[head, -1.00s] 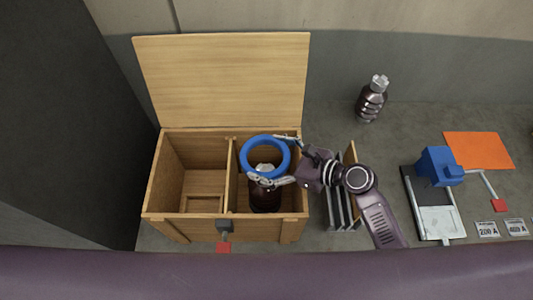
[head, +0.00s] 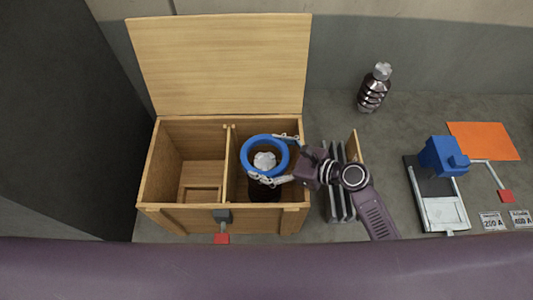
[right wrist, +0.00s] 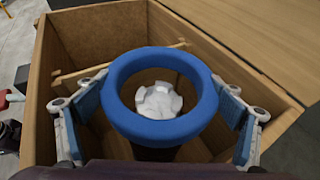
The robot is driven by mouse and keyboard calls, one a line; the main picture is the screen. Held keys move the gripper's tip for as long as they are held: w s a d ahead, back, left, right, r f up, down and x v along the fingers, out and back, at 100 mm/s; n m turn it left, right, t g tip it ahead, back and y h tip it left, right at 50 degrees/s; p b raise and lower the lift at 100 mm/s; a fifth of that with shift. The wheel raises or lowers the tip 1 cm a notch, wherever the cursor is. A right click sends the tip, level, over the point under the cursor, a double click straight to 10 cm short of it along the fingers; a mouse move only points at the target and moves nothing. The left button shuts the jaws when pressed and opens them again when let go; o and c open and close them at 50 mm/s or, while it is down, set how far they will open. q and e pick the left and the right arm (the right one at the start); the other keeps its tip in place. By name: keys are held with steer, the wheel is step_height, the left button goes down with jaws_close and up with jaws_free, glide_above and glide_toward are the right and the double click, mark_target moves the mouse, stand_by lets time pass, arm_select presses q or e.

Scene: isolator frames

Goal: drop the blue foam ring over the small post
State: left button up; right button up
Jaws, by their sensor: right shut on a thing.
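The blue foam ring (head: 246,155) is held level inside the right compartment of the open wooden box, near its top. A dark post with a pale, lumpy cap (head: 264,161) stands upright in that compartment. Its cap shows through the ring's hole in the right wrist view (right wrist: 158,101), close to centred. The ring (right wrist: 116,98) looks higher than the cap there, but I cannot tell the exact gap. My right gripper (head: 264,157) is shut on the ring, one finger on each side. The lower post is mostly hidden. My left gripper is not in view.
The wooden box (head: 170,222) has a raised lid (head: 220,65) behind and a divider (head: 227,160) left of the post. Grey upright plates (head: 337,207) stand close to its right. A ribbed dark bottle-like post (head: 373,95) and a blue device (head: 443,157) are farther right.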

steer(key=o, duration=0.8)
steer(key=shift+d, duration=0.1)
steer(key=v, duration=1.2)
